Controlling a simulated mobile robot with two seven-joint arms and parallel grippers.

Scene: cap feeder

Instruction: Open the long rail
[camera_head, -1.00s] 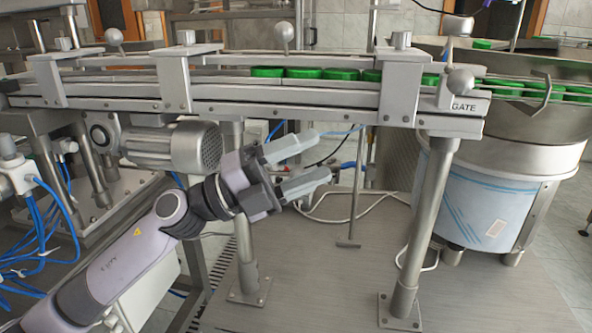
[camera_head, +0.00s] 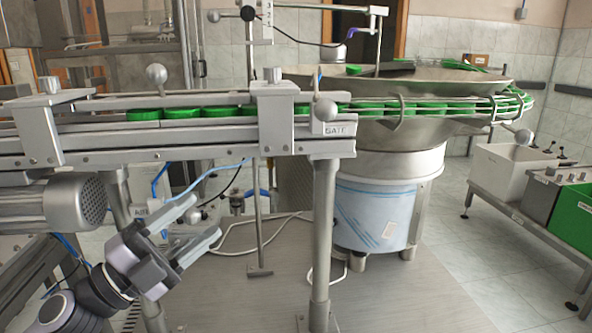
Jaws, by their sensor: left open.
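The conveyor carries a long metal front rail (camera_head: 180,138) along a channel of green caps (camera_head: 183,114). A metal clamp block (camera_head: 277,118) straddles the rail, and another clamp block (camera_head: 36,130) stands at the left. My right gripper is not in view. I cannot tell which piece opens.
A round metal bowl feeder (camera_head: 400,150) stands at the right, with more green caps on its track. A motor (camera_head: 60,203) hangs under the conveyor at the left. A support post (camera_head: 322,235) stands right of my gripper. A white bin (camera_head: 500,172) and control box are farther right.

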